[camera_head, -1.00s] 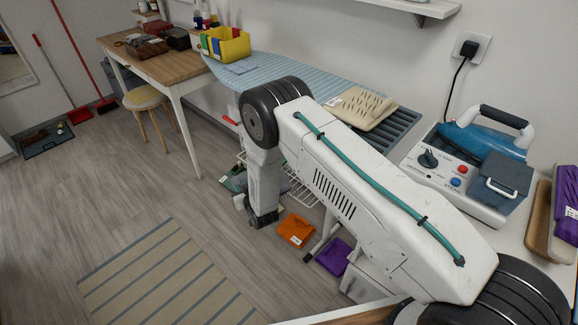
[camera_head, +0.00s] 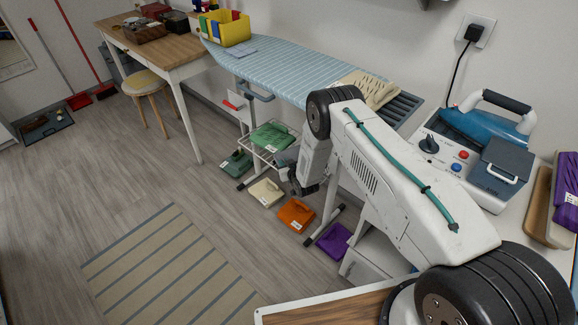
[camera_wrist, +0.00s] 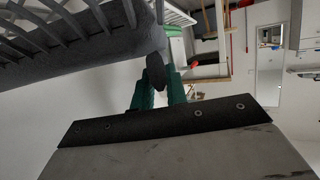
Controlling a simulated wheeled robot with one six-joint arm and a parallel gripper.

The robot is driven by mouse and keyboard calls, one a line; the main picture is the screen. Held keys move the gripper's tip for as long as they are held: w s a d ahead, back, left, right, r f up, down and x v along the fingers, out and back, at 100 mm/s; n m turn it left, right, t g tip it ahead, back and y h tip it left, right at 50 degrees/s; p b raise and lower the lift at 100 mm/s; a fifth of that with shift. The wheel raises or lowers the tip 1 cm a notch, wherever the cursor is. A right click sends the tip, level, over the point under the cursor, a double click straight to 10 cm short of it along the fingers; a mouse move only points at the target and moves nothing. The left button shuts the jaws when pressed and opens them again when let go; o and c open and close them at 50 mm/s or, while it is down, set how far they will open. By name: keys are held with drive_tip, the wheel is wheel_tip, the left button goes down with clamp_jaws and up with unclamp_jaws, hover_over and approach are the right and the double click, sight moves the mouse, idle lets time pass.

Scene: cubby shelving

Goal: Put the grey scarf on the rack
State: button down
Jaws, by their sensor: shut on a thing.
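My gripper (camera_wrist: 160,92) is shut on the grey scarf (camera_wrist: 85,62), with a dark grey part of it between the green fingertips in the wrist view. The scarf spreads to the left there, close against the pale wire bars of the rack (camera_wrist: 22,38); I cannot tell whether it rests on them. In the head view the white wire rack (camera_head: 257,151) is low under the ironing board. My gripper (camera_head: 290,180) is at its right side, and grey cloth (camera_head: 286,158) shows beside the rack. My arm hides part of both.
A folded green cloth (camera_head: 272,136) lies on the rack. Dark green (camera_head: 236,163), cream (camera_head: 265,192), orange (camera_head: 296,214) and purple (camera_head: 333,241) folded items lie on the floor nearby. The ironing board (camera_head: 270,70) is above. Open floor is to the left.

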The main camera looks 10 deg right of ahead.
sight(293, 153)
drive_tip(key=shift+w+d, duration=0.5)
drive_tip(key=shift+d, duration=0.1)
drive_tip(key=shift+w+d, duration=0.3)
drive_tip(key=shift+d, duration=0.15)
wheel_tip(293, 153, down, 3)
drive_tip(key=shift+r, duration=0.2)
drive_tip(key=shift+f, duration=0.45)
drive_tip(key=shift+f, duration=0.15)
drive_tip(key=c, duration=1.4)
unclamp_jaws()
